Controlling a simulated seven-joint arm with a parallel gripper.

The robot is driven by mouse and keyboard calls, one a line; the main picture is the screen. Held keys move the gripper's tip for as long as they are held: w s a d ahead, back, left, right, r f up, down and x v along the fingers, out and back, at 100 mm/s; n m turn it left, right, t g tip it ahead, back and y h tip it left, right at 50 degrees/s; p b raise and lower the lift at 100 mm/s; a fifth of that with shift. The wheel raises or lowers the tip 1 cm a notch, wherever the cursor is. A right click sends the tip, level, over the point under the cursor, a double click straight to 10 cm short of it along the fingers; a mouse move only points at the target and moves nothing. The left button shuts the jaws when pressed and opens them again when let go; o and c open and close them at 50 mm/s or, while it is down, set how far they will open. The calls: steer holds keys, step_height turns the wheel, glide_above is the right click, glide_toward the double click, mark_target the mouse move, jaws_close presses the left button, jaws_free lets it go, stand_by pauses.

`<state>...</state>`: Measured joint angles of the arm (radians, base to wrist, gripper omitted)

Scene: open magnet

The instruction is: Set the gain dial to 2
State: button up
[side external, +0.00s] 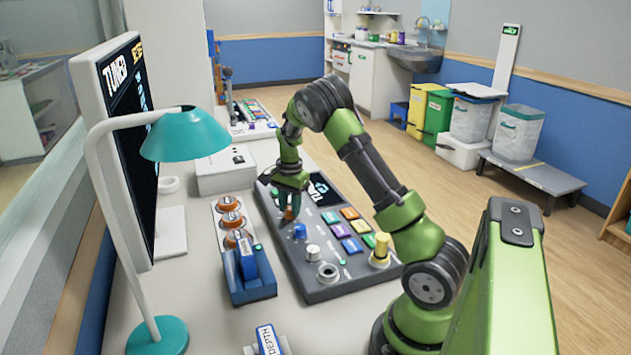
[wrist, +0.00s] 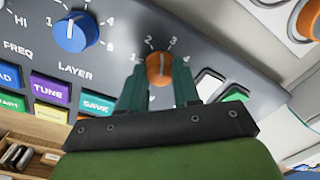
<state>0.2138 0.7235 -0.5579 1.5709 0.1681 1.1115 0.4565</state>
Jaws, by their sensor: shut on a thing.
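An orange dial (wrist: 159,64) sits on the dark grey console (wrist: 225,50), with the numbers 1 to 4 in an arc around it in the wrist view. Its name label is hidden behind my gripper. A pale mark on the dial seems to point up between 2 and 3, but it is too small to be sure. My gripper (wrist: 160,78) is shut on this dial, one teal finger on each side. In the side view my gripper (side external: 290,208) reaches down to the console (side external: 330,291) near its far left edge.
A blue dial (wrist: 76,32) with the word LAYER under it is beside the orange one. Coloured buttons (wrist: 50,88) lie close by. A box of orange knobs (side external: 229,202) is left of the console.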

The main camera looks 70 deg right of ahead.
steer(key=n, duration=0.5)
steer(key=shift+n, duration=0.3)
stand_by(0.4)
steer(key=o, duration=1.1)
steer(key=shift+c, duration=0.2)
step_height(320, 180, up, 17)
steer(key=shift+s+d, duration=0.15)
steer(key=shift+s, duration=0.15)
